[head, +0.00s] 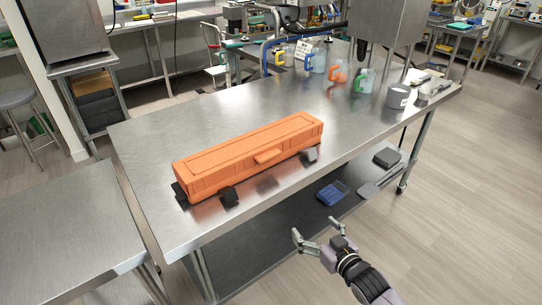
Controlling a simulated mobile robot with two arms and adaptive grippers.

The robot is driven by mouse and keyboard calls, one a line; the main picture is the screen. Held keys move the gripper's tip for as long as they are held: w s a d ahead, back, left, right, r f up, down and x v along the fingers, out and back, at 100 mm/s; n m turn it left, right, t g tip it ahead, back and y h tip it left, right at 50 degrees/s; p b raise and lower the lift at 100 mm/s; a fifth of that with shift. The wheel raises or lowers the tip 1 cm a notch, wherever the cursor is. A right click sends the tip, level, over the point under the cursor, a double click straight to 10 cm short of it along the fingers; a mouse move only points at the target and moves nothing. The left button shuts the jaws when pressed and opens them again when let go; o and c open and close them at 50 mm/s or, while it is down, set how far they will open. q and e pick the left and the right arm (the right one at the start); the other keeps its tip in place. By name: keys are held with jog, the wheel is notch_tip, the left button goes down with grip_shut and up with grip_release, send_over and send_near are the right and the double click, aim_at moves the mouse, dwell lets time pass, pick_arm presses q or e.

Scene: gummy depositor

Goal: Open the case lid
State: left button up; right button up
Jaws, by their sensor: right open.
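The orange case (225,163) is long and lies on the steel table, with its lid shut. A handle (268,157) sits on its long front side. Two dark latches or blocks, one on the left (229,197) and one on the right (310,155), show at its front edge. My right gripper (318,240) is open and empty, in front of the table's near edge and apart from the case. My left gripper is not in view.
The steel table (150,140) has bare room left of the case and behind it. Several bottles (340,70) and a grey pot (398,96) stand at its far right. A lower shelf (270,235) holds a blue box (333,193). Another steel table (65,240) stands at left.

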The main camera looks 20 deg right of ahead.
aim_at(271, 158)
jog(key=a+r+n+t+y, duration=0.1)
jog(key=a+r+t+y, duration=0.15)
jog(key=r, duration=1.15)
jog(key=shift+h, duration=0.25)
jog(key=x, duration=0.6)
jog(key=p+x, duration=0.1)
jog(key=x, duration=1)
jog(key=shift+w+a+f+p, duration=0.2)
jog(key=shift+w+a+p, duration=0.1)
jog(key=shift+a+p, duration=0.15)
jog(key=shift+c, duration=0.4)
jog(key=c, duration=1.6)
jog(key=shift+r, duration=0.1)
